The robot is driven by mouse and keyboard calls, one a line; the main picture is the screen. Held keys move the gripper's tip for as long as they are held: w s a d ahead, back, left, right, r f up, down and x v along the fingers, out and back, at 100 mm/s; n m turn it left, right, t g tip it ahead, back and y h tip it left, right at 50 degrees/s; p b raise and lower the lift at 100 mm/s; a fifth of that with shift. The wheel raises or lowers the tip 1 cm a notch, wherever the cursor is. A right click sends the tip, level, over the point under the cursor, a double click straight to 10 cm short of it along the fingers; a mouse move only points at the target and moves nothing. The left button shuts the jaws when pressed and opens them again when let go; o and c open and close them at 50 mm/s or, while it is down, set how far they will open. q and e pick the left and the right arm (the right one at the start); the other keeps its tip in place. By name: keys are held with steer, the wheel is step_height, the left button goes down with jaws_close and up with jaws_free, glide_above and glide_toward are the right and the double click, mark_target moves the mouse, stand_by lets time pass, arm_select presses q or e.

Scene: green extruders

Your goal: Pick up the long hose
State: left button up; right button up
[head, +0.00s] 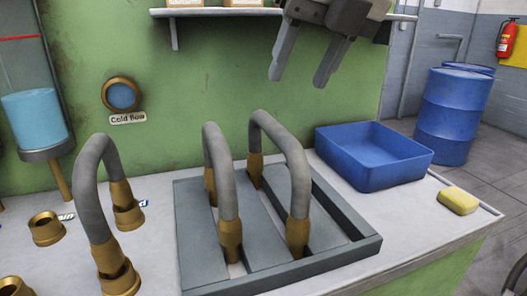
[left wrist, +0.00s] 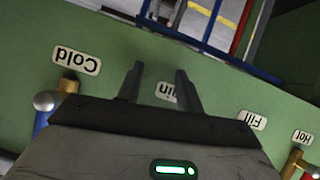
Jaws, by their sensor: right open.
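Two grey hoses with brass ends stand arched in a slatted grey rack (head: 365,250). The right hose (head: 283,146) looks the longer; the left hose (head: 216,160) looks narrower, though perspective makes the lengths hard to judge. A third grey hose (head: 87,185) arches between brass sockets on the counter at the left. My right gripper (head: 298,81) is open and empty, high above and behind the rack, apart from the hoses. My left gripper shows only in the left wrist view (left wrist: 160,69), fingers apart and empty in front of a green panel.
A blue tray (head: 420,168) stands right of the rack, with a yellow sponge (head: 458,201) near the counter's right edge. A shelf (head: 195,12) crosses the green wall above. An empty brass socket (head: 46,229) stands at the left. Blue barrels (head: 452,115) stand beyond the counter.

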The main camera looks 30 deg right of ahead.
steer(key=x, duration=1.3)
steer(key=shift+s+f, duration=0.2)
steer(key=shift+s, duration=0.1)
jaws_close()
